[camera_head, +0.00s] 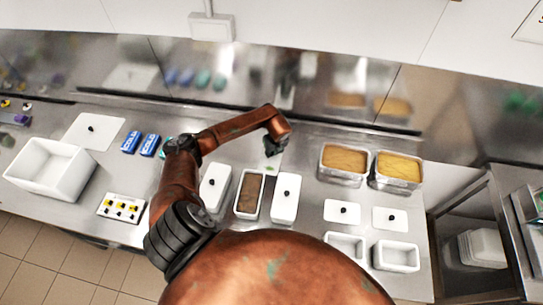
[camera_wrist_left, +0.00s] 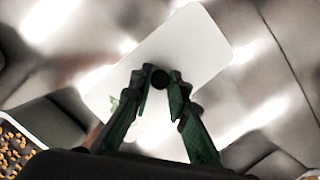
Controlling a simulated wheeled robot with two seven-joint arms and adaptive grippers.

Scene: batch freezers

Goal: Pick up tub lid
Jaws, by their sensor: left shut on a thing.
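A white tub lid (camera_wrist_left: 200,45) with rounded corners and a dark round knob (camera_wrist_left: 160,78) fills the middle of the left wrist view. My left gripper (camera_wrist_left: 159,83) has its dark green fingers on either side of this knob and is shut on it. In the head view my left gripper (camera_head: 272,147) points down over the back middle of the counter. The held lid is hard to make out there against the pale steel. My right gripper is not in view.
On the steel counter (camera_head: 300,230) stand narrow white tubs, including an open brown-filled one (camera_head: 249,195) and a lidded one (camera_head: 286,211). Two steel pans (camera_head: 343,178) (camera_head: 397,184) stand at right, near small lids (camera_head: 342,211) (camera_head: 390,230). A white bin (camera_head: 50,180) stands left.

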